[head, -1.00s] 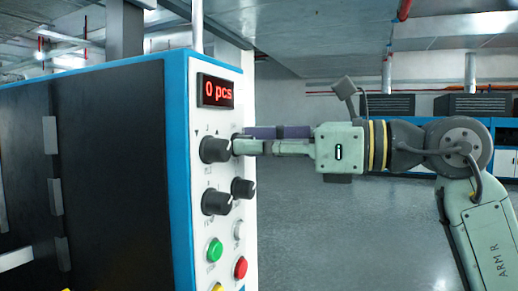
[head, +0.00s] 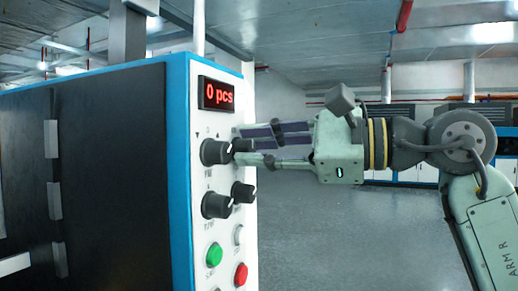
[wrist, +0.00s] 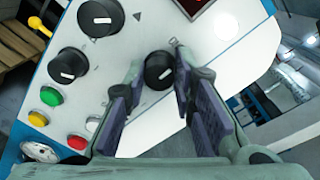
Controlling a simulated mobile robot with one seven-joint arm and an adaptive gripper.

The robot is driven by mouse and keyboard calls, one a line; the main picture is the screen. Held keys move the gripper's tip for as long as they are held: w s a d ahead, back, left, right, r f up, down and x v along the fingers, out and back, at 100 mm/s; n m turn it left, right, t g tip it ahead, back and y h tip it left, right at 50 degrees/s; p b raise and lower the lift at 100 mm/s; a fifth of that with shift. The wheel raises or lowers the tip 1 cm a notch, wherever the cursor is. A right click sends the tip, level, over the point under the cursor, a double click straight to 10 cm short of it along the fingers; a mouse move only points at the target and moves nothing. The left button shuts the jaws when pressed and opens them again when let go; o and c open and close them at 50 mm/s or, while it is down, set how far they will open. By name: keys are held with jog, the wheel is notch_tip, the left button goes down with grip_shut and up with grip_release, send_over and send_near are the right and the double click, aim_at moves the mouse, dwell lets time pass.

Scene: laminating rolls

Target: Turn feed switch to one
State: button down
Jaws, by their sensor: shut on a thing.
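The white control panel (head: 207,120) of a blue-edged machine carries several black rotary knobs. My gripper (head: 255,147) reaches in from the right, its fingers on either side of the small upper-right knob (head: 242,145). In the wrist view the fingers are around this knob (wrist: 158,70), and a pale pointer mark shows on its face. My gripper is shut on this knob. Its label is too small to read, so I cannot tell whether it is the feed switch.
Two larger knobs (head: 215,151) (head: 215,204) and a small lower knob (head: 242,192) sit close by. Below are a green button (head: 214,254) and a red button (head: 240,275). A display (head: 216,94) above reads "0 pcs". The floor at right is clear.

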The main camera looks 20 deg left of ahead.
dwell(0.5)
jog(key=c, duration=1.3)
grip_release()
jog(key=shift+c, duration=0.2)
jog(key=d, duration=1.2)
jog(key=shift+r, duration=0.35)
